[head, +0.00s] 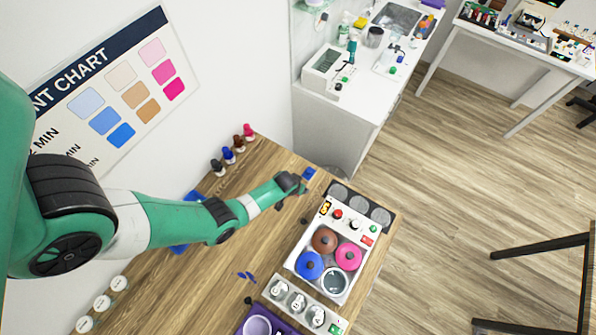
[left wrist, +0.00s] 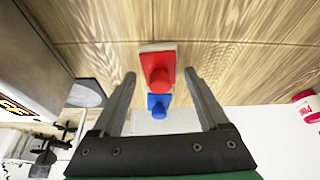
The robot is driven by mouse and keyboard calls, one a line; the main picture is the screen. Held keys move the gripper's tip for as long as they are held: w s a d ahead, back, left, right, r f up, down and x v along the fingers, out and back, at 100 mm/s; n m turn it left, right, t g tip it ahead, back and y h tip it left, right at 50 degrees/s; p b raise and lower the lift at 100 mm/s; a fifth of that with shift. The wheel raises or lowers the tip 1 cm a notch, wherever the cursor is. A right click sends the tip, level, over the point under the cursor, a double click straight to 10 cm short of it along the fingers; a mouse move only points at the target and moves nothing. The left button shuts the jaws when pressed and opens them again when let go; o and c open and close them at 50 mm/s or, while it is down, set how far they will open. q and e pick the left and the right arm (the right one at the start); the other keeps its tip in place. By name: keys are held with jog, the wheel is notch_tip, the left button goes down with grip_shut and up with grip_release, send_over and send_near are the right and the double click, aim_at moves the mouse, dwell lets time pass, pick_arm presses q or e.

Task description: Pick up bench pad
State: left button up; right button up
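No thing is clearly marked as the bench pad. A flat blue piece (head: 186,232) lies on the wooden table, partly hidden under my left arm. A dark pad with grey discs (head: 354,203) lies at the table's far right edge. My left gripper (head: 294,184) is over the table's far end. In the left wrist view my left gripper (left wrist: 161,76) is open, its fingers either side of a red block with a round knob (left wrist: 158,70). A similar blue block (left wrist: 158,103) is just beyond; it also shows in the head view (head: 309,173). My right gripper is not in view.
A white dyeing device (head: 323,235) with colored lids stands right of my gripper. Several small bottles (head: 228,155) line the wall side. A purple tray (head: 243,331) is at the bottom.

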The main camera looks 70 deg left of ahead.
pick_arm(q)
grip_shut()
jog(key=shift+r, duration=0.1)
